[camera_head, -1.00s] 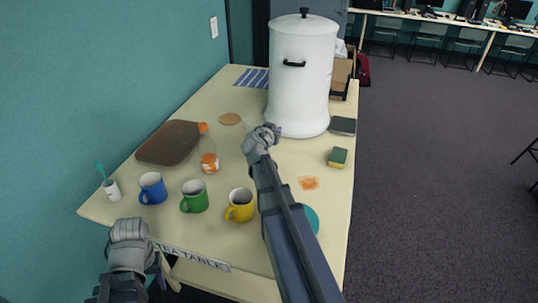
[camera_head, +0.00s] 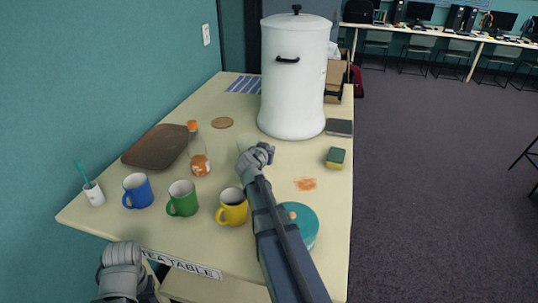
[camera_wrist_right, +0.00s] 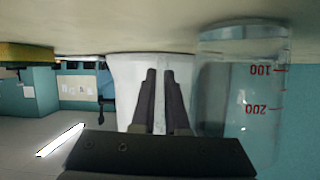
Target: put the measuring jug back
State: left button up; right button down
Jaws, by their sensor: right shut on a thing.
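The measuring jug is clear, with red marks. It fills the right of the right wrist view (camera_wrist_right: 240,100), which shows the table upside down at the top. In the head view only a faint clear part (camera_head: 245,142) shows behind my right gripper (camera_head: 262,152). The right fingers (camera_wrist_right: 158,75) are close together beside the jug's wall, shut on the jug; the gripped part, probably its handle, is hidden. The jug is upright with its base at or just above the table; I cannot tell if it touches. My left gripper (camera_head: 122,256) is at the table's front left edge, its fingertips unclear.
On the tea table (camera_head: 240,255) stand blue (camera_head: 138,191), green (camera_head: 182,198) and yellow (camera_head: 232,207) mugs. A bottle (camera_head: 199,155), white urn (camera_head: 294,80), sponge (camera_head: 335,158), orange patch (camera_head: 305,184) and teal lidded pot (camera_head: 301,224) are nearby. The table between bottle and urn is fairly clear.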

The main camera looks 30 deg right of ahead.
jog(key=shift+r, duration=0.1)
jog(key=shift+f, duration=0.25)
jog(key=c, duration=0.9)
grip_release()
jog(key=shift+r, duration=0.1)
jog(key=shift+r, duration=0.25)
jog(key=p+v, duration=0.3)
jog(key=v, duration=0.4)
jog(key=shift+s+a, duration=0.2)
jog(key=shift+a, duration=0.05)
